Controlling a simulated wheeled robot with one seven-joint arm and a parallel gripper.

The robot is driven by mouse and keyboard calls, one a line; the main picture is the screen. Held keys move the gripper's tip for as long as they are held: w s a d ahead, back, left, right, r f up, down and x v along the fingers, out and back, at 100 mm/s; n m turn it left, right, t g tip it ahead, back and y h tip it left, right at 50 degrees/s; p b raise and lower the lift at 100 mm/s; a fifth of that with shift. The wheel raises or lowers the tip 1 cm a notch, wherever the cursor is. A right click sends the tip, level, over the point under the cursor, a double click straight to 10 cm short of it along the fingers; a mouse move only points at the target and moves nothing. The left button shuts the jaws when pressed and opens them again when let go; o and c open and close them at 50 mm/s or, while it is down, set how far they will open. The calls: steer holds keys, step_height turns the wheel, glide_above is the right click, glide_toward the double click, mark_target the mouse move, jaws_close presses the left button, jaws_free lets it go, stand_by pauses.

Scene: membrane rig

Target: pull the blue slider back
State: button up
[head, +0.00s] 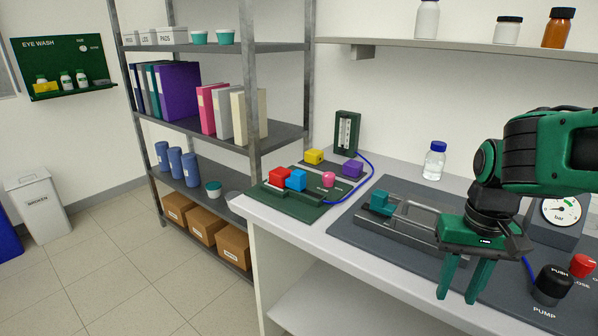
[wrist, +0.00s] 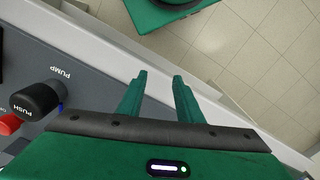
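My gripper (head: 457,298) is far to the right of the slider, by the bench's front edge, fingers pointing down. Its two green fingers are apart and nothing shows between them. In the wrist view the gripper (wrist: 159,77) is also open and empty over the bench edge and floor. The slider is not in the wrist view.
A teal block (head: 380,202) sits on a metal rail unit (head: 412,222) between the panel and my gripper. A black pump knob (head: 552,285) is at the right.

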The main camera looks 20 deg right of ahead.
steer(key=shift+o, duration=1.1)
steer(key=shift+s+r, duration=0.2)
steer(key=w+a+n+t, duration=0.1)
steer(key=w, duration=0.2)
steer(key=w+a+r+n, duration=0.1)
steer(key=w, duration=0.3)
steer(key=w+a+n+t, duration=0.1)
steer(key=w+a+n, duration=0.1)
steer(key=w, duration=0.1)
steer(key=shift+w+r+t+h, duration=0.25)
steer(key=shift+w+t+h, duration=0.05)
steer(key=shift+w, duration=0.1)
steer(key=w+a+r+n+t+y, duration=0.1)
steer(key=w+a+r+n, duration=0.1)
steer(key=w+a, duration=0.3)
steer(key=w+a+r+n+t, duration=0.1)
steer(key=w+a+r+n, duration=0.2)
steer(key=w, duration=0.5)
steer(key=n+y, duration=0.2)
steer(key=n, duration=0.3)
glide_toward(298, 172)
steer(key=shift+g, duration=0.4)
steer(key=x, duration=0.9)
steer(key=shift+w+d, duration=0.1)
steer(key=shift+w, duration=0.25)
jaws_close()
